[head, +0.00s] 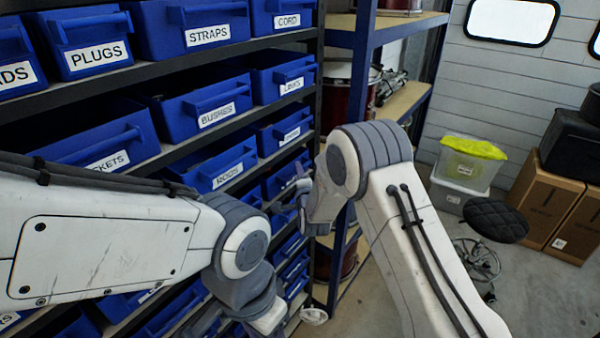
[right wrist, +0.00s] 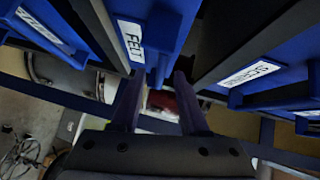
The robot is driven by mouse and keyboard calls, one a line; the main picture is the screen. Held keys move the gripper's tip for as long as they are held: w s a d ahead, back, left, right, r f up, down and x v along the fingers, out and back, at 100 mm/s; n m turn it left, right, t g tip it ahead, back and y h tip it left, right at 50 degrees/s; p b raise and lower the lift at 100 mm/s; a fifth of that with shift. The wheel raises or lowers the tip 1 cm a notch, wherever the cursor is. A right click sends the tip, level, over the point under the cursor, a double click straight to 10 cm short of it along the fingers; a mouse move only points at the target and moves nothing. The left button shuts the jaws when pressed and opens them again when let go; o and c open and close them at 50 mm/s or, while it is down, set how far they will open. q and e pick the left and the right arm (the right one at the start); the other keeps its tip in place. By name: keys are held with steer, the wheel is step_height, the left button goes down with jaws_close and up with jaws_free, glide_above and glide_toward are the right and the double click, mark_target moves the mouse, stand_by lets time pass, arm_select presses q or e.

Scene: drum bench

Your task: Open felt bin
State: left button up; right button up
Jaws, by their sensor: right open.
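The felt bin (right wrist: 166,25) is blue with a white FELT label, at the top middle of the right wrist view. A blue handle (right wrist: 160,66) juts from its front. My right gripper (right wrist: 157,80) is open, its two dark fingers reaching toward the handle, one on each side of it. I cannot tell whether they touch it. In the head view my right gripper (head: 302,186) is small and partly hidden by my arm, close to the rack's right end. The FELT label cannot be made out there. My left arm bends down at the lower middle; its gripper fingers do not show.
Blue bins labelled PLUGS (head: 92,55), STRAPS (head: 208,34) and BUSHES (head: 215,114) fill the dark rack. A blue-framed shelf (head: 365,60) stands right of it. Cardboard boxes (head: 548,200), a clear tub (head: 468,165) and a black stool (head: 497,220) stand at right. Some floor is clear.

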jaws_close()
stand_by(1.4)
